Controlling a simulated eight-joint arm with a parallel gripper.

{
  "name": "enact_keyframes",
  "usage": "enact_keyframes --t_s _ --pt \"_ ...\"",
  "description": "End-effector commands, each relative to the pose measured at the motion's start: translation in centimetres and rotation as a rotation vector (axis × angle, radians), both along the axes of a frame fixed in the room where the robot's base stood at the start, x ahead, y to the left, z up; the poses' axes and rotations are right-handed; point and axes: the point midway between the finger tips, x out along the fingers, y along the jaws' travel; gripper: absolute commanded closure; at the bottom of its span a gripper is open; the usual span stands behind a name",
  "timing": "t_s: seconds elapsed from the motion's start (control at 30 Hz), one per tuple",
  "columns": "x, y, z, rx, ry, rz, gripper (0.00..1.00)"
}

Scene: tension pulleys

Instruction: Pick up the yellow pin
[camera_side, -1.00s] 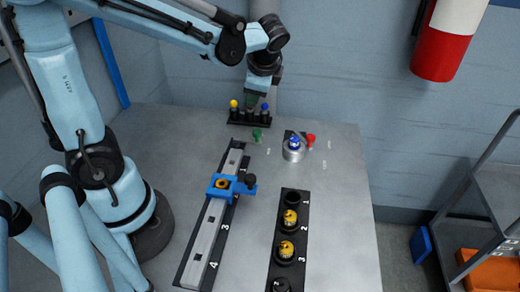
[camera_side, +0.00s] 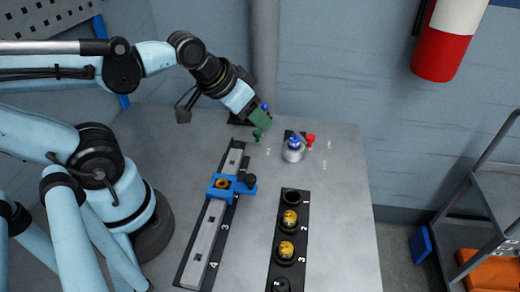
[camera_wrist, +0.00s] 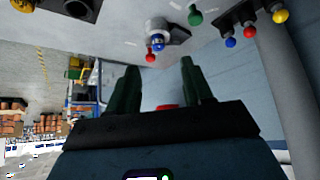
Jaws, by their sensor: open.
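The yellow pin (camera_wrist: 281,15) shows its round head at the upper right of the wrist view, in line with a red pin (camera_wrist: 250,30) and a blue pin (camera_wrist: 231,42). In the side view it is hidden behind my arm. My gripper (camera_side: 262,119) is tilted down to the right at the back of the table, in front of the pin rack. In the wrist view my gripper (camera_wrist: 158,68) has its two dark green fingers apart with nothing held between them. The yellow pin lies off to the right of the fingers, apart from them.
A green pin (camera_side: 257,133) stands close to the fingers. A silver pulley with a blue top (camera_side: 293,151) and a red knob (camera_side: 310,140) are to the right. A rail with a blue clamp (camera_side: 222,187) and a black numbered holder (camera_side: 278,258) lie in front.

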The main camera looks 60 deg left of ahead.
Motion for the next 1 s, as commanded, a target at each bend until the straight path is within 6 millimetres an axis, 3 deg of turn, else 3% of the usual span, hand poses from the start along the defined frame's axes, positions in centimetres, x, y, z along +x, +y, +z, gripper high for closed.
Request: enact_keyframes --t_s 0.23,0.37,0.7,1.0 --pt "0.1 0.2 0.1 -0.002 0.009 0.012 0.50" --pt "1.0 1.5 0.9 -0.029 0.053 0.093 0.50" --pt "4.9 9.2 3.2 -0.181 0.285 0.544 0.50" --pt "6.9 17.3 2.7 -0.310 0.469 0.951 0.50"
